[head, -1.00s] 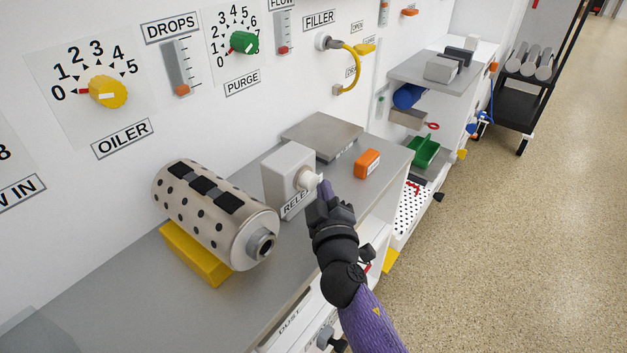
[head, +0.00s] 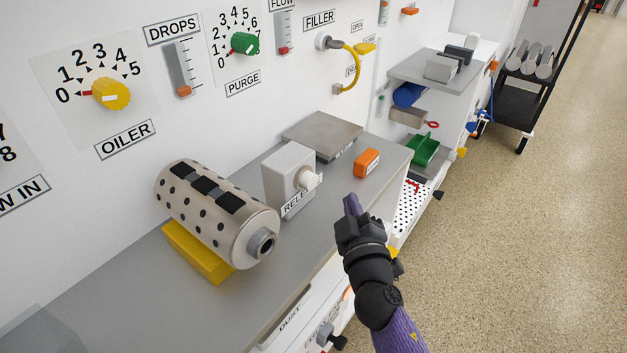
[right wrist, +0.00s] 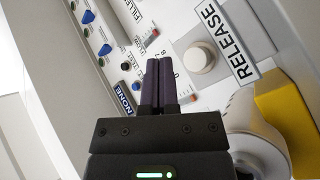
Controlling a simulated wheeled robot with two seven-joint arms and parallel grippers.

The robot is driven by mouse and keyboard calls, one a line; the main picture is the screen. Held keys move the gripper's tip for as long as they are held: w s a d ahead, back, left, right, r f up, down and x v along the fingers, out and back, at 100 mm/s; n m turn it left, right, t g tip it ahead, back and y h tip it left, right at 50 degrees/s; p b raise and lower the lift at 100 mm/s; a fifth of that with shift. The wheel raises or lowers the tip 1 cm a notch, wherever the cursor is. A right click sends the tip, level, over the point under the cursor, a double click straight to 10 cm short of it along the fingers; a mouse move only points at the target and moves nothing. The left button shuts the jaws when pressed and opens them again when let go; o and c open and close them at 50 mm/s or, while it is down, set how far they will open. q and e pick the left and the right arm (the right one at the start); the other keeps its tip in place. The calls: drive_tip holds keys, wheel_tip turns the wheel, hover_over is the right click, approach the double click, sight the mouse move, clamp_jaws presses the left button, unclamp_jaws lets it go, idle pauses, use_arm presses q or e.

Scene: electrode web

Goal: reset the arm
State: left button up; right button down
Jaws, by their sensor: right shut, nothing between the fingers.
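My right gripper (head: 351,205) is shut and empty, above the front edge of the grey shelf, to the right of the release box. In the right wrist view its two purple fingers (right wrist: 160,84) lie together. The grey release box (head: 289,180) stands on the shelf with a pale round button (head: 310,180) on its right side. The button also shows in the right wrist view (right wrist: 200,59), apart from the fingers. My left gripper is not in view.
A perforated cylinder (head: 215,213) rests on a yellow block (head: 193,252) at the left of the shelf (head: 150,290). An orange box (head: 367,162) and a grey plate (head: 322,132) lie behind. A black cart (head: 525,95) stands far right. Open floor lies to the right.

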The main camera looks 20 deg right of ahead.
idle(0.7)
drive_tip(key=s+d+f+m+g+h, duration=0.1)
drive_tip(key=s+f+m+g, duration=0.45)
drive_tip(key=s+f, duration=0.2)
drive_tip(key=s+a+f+g+y, duration=0.3)
drive_tip(key=s+a+g, duration=0.15)
drive_tip(key=s, duration=0.55)
drive_tip(key=s+a+f+g+y, duration=0.35)
drive_tip(key=s+g, duration=0.25)
drive_tip(key=s, duration=0.3)
drive_tip(key=s+d+f+n+g+p, duration=0.1)
drive_tip(key=s+f+p, duration=0.35)
drive_tip(key=f, duration=0.75)
use_arm(q)
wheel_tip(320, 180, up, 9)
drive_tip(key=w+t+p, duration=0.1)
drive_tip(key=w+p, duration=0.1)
drive_tip(key=p, duration=0.2)
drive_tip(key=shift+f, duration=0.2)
use_arm(e)
drive_tip(key=s+d+f+g, duration=0.1)
drive_tip(key=s+d+f, duration=0.1)
drive_tip(key=s, duration=0.5)
drive_tip(key=s+d+f+h, duration=0.1)
drive_tip(key=s+d+f, duration=0.2)
drive_tip(key=s, duration=0.4)
drive_tip(key=shift+d+f+g, duration=0.15)
drive_tip(key=shift+f+g, duration=0.05)
drive_tip(key=shift+g, duration=0.2)
